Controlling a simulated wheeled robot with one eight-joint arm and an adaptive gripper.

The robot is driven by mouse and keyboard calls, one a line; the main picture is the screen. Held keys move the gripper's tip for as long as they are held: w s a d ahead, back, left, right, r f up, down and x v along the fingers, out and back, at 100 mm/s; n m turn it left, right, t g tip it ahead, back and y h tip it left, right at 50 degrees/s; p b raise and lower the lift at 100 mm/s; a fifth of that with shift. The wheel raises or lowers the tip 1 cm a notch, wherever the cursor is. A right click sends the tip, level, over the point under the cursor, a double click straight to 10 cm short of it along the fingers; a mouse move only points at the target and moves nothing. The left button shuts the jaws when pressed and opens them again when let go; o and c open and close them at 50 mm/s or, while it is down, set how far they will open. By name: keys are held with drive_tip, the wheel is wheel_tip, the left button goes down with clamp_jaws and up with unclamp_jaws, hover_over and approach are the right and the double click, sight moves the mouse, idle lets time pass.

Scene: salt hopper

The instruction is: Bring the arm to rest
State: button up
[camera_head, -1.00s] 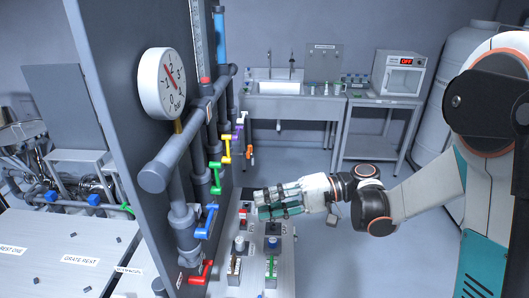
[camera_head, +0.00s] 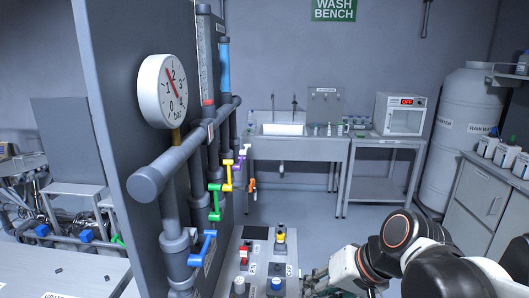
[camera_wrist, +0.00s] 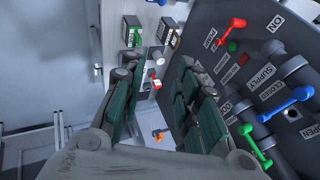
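My gripper (camera_head: 322,284) is at the bottom right of the head view, low and beside the control panel, with its fingers partly cut off by the frame edge. In the wrist view my gripper (camera_wrist: 158,95) has its two green-padded fingers spread apart with a clear gap. Nothing is held between them. My arm reaches in from the lower right of the head view. The control panel (camera_head: 262,255) with switches and knobs lies to the left of the gripper. I see no contact between them.
Pipes with blue (camera_head: 203,246), green (camera_head: 214,202) and yellow (camera_head: 227,175) valve handles run along the upright panel at left, under a pressure gauge (camera_head: 163,91). A sink bench (camera_head: 295,143) stands at the back. Floor (camera_head: 300,225) between is clear. Cabinets (camera_head: 490,200) stand at right.

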drive_tip(key=s+d+f+n+t+h+b, duration=0.1)
drive_tip(key=s+d+f+t+h+b, duration=0.2)
drive_tip(key=d, duration=0.6)
drive_tip(key=s+f+h+b, duration=0.1)
drive_tip(key=s+h, duration=0.1)
drive_tip(key=s, duration=0.1)
drive_tip(key=shift+f, duration=0.1)
idle(0.4)
